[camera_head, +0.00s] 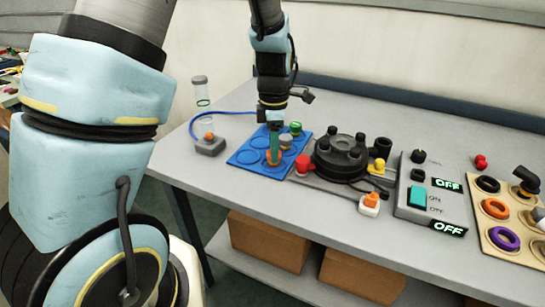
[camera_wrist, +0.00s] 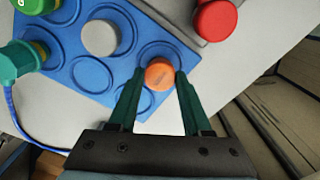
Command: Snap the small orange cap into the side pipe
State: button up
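The small orange cap (camera_wrist: 159,75) is at the lower right round recess of the blue tray (camera_wrist: 75,72) in the wrist view. My gripper (camera_wrist: 160,78) points down with one green finger on each side of the cap. The fingertips are very close to its sides; I cannot tell if they press on it. In the head view my gripper (camera_head: 274,148) is over the front of the blue tray (camera_head: 245,157), with orange (camera_head: 273,157) showing at its tips. A black tank (camera_head: 342,155) stands to its right. I cannot tell which of its fittings is the side pipe.
Green (camera_head: 295,128) and grey (camera_head: 286,141) caps stand on the tray. A red cap (camera_head: 303,165), a yellow cap (camera_head: 379,166) and a white fitting with orange top (camera_head: 369,203) are around the tank. A switch box (camera_head: 432,195) stands right. The table front is clear.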

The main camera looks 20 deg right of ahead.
grip_shut()
jog(key=shift+r+p, duration=2.4)
jog(key=shift+r, duration=0.1)
